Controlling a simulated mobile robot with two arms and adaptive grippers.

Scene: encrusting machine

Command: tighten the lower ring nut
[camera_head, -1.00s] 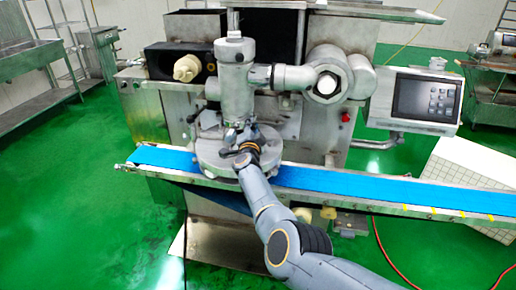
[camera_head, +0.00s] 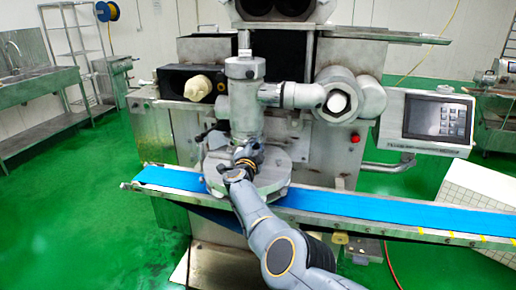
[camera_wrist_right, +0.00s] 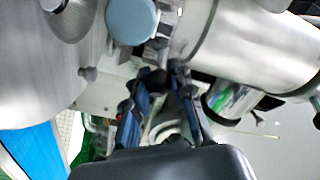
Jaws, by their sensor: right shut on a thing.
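The vertical metal cylinder (camera_head: 245,100) of the encrusting machine stands over a round metal plate (camera_head: 270,180) above the belt. The lower ring nut is at the cylinder's bottom end, mostly hidden behind my right gripper (camera_head: 249,153) in the head view. My right gripper is shut on the nut. In the right wrist view the gripper's two dark fingers (camera_wrist_right: 163,82) reach up to the cylinder's end (camera_wrist_right: 230,40), with little of the nut showing clearly between them. My left gripper is in neither view.
A blue conveyor belt (camera_head: 380,210) runs across the front of the machine, below my right arm. A side pipe (camera_head: 295,95) joins the cylinder to a large round fitting (camera_head: 340,103). A control panel (camera_head: 435,120) stands at the right. Green floor is open at the left.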

